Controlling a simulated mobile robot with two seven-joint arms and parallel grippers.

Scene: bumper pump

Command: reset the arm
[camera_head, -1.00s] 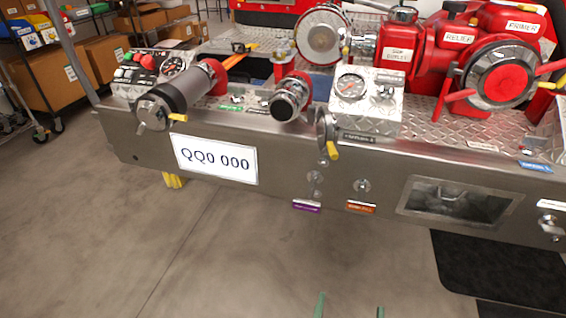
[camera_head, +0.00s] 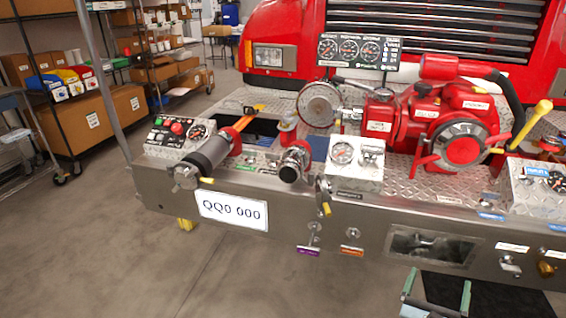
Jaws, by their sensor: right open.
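My right gripper (camera_head: 437,284) shows at the bottom edge, right of centre. Its two green-edged fingers are apart with nothing between them. It is in front of and below the bumper (camera_head: 160,195), near the recessed opening (camera_head: 430,246), and does not appear to touch anything. The rest of my right arm is cut off by the frame. My left gripper is not in view.
A red pump (camera_head: 440,125), a gauge box (camera_head: 353,165) and a hose nozzle (camera_head: 205,155) sit on the bumper. A yellow-tipped lever (camera_head: 533,122) rises at right. Shelves with boxes (camera_head: 80,110) stand at left. The floor (camera_head: 100,270) in front is clear.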

